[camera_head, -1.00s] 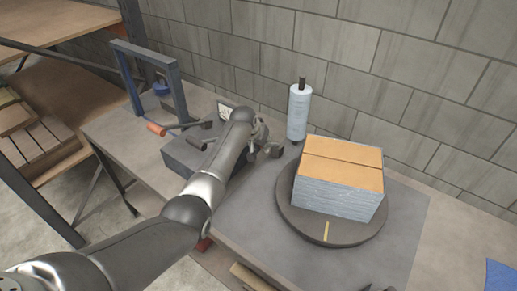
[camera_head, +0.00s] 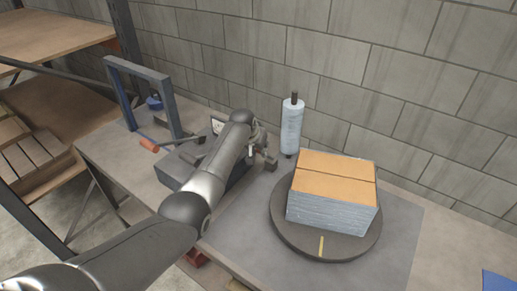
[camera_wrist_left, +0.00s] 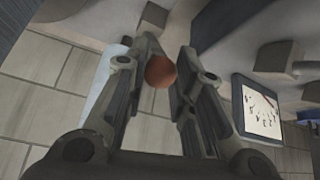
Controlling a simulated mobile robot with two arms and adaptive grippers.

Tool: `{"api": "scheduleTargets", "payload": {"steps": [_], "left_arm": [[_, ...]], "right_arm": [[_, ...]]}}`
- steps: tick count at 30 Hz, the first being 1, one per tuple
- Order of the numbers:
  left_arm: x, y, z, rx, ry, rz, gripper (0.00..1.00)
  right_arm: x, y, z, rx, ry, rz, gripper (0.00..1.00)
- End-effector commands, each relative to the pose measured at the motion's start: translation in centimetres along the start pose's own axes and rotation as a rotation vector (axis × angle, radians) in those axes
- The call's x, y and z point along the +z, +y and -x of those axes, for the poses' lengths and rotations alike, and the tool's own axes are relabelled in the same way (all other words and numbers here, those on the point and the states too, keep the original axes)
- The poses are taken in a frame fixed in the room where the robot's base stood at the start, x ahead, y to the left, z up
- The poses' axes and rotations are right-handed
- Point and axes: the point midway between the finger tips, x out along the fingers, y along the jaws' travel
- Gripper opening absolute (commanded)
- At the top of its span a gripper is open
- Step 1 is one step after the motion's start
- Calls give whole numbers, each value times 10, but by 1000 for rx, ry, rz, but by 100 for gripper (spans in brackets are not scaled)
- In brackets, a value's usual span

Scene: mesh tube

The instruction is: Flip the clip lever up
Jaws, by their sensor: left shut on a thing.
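The clamp device (camera_head: 165,172) is a dark grey block on the table with a lever and orange grip (camera_head: 149,144) at its left. My left arm reaches over it, and my left gripper (camera_head: 264,150) is at its right end. In the left wrist view a round orange-brown knob (camera_wrist_left: 160,71) sits between the two fingers of my left gripper (camera_wrist_left: 167,50), which are closed around it. The clip lever's shaft is hidden behind the fingers and, in the head view, behind my arm. My right gripper is not in view.
A white dial panel (camera_head: 217,126) stands behind the block. A roll of wrap (camera_head: 291,127) stands upright at the back. A wrapped box (camera_head: 334,198) sits on a round turntable (camera_head: 300,240) to the right. A dark metal frame (camera_head: 170,95) stands at the left rear.

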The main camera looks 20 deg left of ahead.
Motion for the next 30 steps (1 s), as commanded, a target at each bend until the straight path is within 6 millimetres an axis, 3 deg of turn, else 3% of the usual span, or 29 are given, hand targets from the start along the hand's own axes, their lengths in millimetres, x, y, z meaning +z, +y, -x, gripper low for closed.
{"api": "scheduleTargets", "payload": {"steps": [1, 3, 4, 9, 22, 30], "left_arm": [[-11, 1, 6, 2, 28, 0, 0], [-11, 1, 6, 2, 28, 0, 0], [-12, 1, 6, 2, 28, 0, 28], [-9, 1, 4, 1, 22, 0, 47], [-5, 0, 6, 1, 14, 0, 47], [-5, 0, 29, 0, 16, -1, 47]], "right_arm": [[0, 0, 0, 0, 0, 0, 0], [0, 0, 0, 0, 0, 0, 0], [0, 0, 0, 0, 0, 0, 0], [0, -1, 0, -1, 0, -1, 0], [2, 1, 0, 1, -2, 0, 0], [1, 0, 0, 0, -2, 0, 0]]}}
